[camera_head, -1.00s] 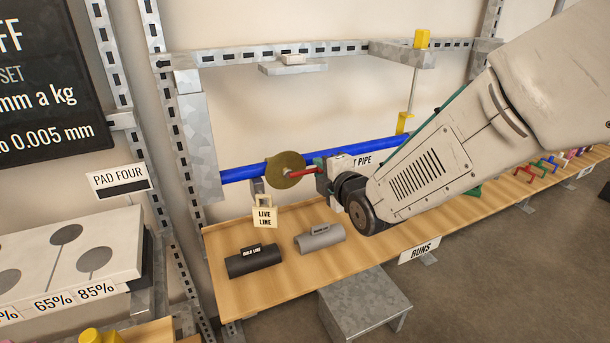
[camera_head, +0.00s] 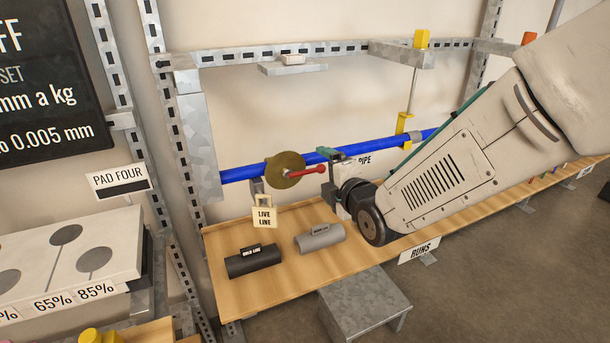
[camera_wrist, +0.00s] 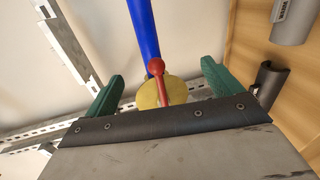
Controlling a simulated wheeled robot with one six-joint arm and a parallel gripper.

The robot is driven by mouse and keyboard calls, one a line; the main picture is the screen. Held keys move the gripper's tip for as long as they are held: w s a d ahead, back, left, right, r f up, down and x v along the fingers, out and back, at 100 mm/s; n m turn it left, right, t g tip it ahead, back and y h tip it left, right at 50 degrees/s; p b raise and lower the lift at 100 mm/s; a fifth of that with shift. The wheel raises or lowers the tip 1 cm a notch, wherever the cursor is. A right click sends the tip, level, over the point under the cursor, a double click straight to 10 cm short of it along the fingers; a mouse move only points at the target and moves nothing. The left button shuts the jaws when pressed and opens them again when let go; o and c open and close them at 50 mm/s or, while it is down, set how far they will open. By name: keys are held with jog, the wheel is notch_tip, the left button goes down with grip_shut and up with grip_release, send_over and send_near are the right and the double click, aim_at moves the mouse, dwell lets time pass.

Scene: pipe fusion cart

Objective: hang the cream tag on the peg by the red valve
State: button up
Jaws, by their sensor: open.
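The cream tag (camera_head: 264,214), marked LIVE LINE, hangs upright just below a small grey peg (camera_head: 257,186) under the blue pipe. Its loop is at the peg, but how it sits on it is too small to tell. The red valve lever (camera_head: 306,171) points right from a round brass disc (camera_head: 285,169) on the pipe. My gripper (camera_head: 331,172) is open at the lever's right end, clear of the tag. In the wrist view, the red lever (camera_wrist: 165,85) shows between the green fingers of my gripper (camera_wrist: 162,88). The tag is not seen there.
The blue pipe (camera_head: 240,174) runs along the frame above a wooden shelf (camera_head: 290,270). A black pipe piece (camera_head: 254,262) and a grey pipe piece (camera_head: 320,238) lie on it. A yellow clamp (camera_head: 404,123) stands on the pipe behind my arm.

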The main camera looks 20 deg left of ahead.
jog(key=f+v, duration=0.2)
jog(key=v, duration=0.9)
jog(key=shift+s+d, duration=0.2)
jog(key=shift+d, duration=0.05)
dwell(0.3)
jog(key=s+d+f+m+g+h, duration=0.45)
jog(key=d+f+m+h, duration=0.35)
jog(key=d+m, duration=0.35)
jog(key=s+d+r+m+g+h, duration=0.1)
jog(key=s+d+r+m, duration=0.3)
jog(key=d, duration=0.4)
jog(key=s+d+r+m+g+h, duration=0.1)
jog(key=s+d+r+m+g, duration=0.1)
jog(key=s+d+r+m, duration=0.3)
jog(key=s+d+r+m+g+h, duration=0.1)
jog(key=s+d+r+m+g, duration=0.1)
jog(key=s+d+r+m, duration=0.2)
jog(key=s+d+m, duration=0.3)
jog(key=d, duration=0.5)
jog(key=shift+s+d+r+h, duration=0.3)
jog(key=shift+s+r, duration=0.1)
